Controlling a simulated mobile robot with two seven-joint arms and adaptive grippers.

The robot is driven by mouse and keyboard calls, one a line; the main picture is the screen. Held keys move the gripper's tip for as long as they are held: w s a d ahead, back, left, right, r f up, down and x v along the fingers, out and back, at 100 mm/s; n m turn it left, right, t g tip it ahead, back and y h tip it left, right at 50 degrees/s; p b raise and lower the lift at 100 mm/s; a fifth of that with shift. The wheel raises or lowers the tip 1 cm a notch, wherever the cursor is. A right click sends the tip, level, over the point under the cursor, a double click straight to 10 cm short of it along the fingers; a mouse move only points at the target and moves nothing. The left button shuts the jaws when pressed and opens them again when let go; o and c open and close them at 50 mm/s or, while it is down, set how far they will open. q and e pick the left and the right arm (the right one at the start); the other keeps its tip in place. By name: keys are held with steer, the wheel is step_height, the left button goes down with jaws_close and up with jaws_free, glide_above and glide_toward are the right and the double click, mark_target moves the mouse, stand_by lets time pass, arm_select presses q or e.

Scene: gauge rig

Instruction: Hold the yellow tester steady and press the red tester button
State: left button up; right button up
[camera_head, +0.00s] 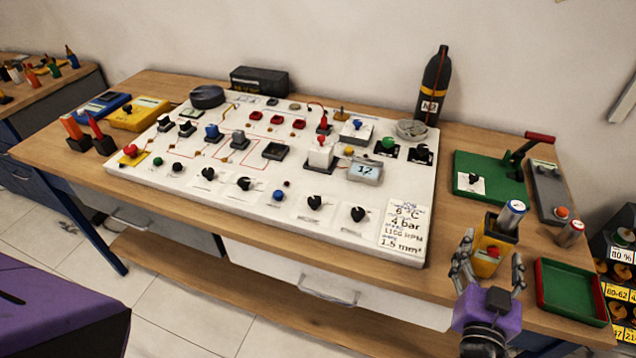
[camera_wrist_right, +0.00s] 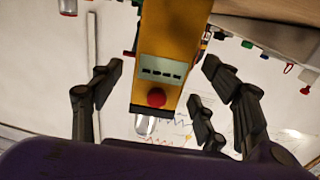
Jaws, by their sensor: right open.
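The yellow tester (camera_head: 484,262) stands at the front edge of the wooden table, right of the white panel. Its red button (camera_head: 493,252) faces my right gripper (camera_head: 492,259). The gripper is open, with fingers spread to either side of the tester. In the right wrist view the yellow tester (camera_wrist_right: 172,35) comes in from the top between the open fingers, with its display and red button (camera_wrist_right: 156,97) visible. The fingers look apart from it; whether any touches is hard to tell. My left gripper is not in view.
A silver battery cell (camera_head: 512,214) stands in a dark holder at the tester. A red-rimmed green tray (camera_head: 572,290) lies close on the right. The white gauge panel (camera_head: 405,250) fills the table to the left. A green board (camera_head: 490,168) lies behind.

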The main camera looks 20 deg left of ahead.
mark_target(491, 242)
steer(key=w, duration=0.3)
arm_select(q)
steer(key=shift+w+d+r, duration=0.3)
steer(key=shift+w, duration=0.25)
arm_select(e)
steer(key=shift+w+d, duration=0.1)
steer(key=shift+w, duration=0.2)
steer(key=shift+f, duration=0.1)
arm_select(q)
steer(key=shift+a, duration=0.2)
arm_select(e)
steer(key=c, duration=1.4)
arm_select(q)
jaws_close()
arm_select(e)
steer(key=shift+c, duration=0.4)
